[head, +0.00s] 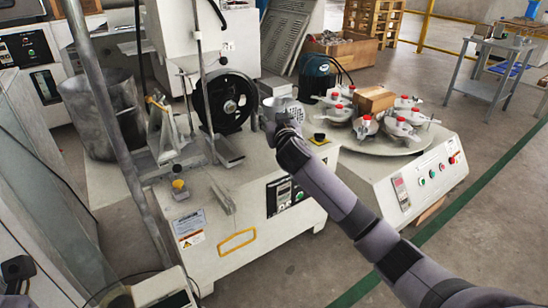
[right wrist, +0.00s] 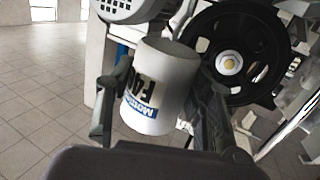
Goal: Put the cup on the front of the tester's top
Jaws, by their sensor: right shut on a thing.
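In the right wrist view the cup (right wrist: 160,85) is white with dark and blue lettering. It is tilted between the two fingers of my right gripper (right wrist: 165,108), which is shut on it. In the head view my right gripper (head: 276,118) is above the back right of the tester's top (head: 212,182), off the surface. The cup is hard to make out there against the grey motor behind it. The tester is a pale machine with a control panel on its front. A dark part at the lower left edge may belong to my left gripper; its jaws are not clear.
A black wheel (head: 232,102) stands on the tester, left of my right gripper. A round table (head: 385,138) with several red-knobbed pots stands to the right. A metal drum (head: 104,116) is at the left.

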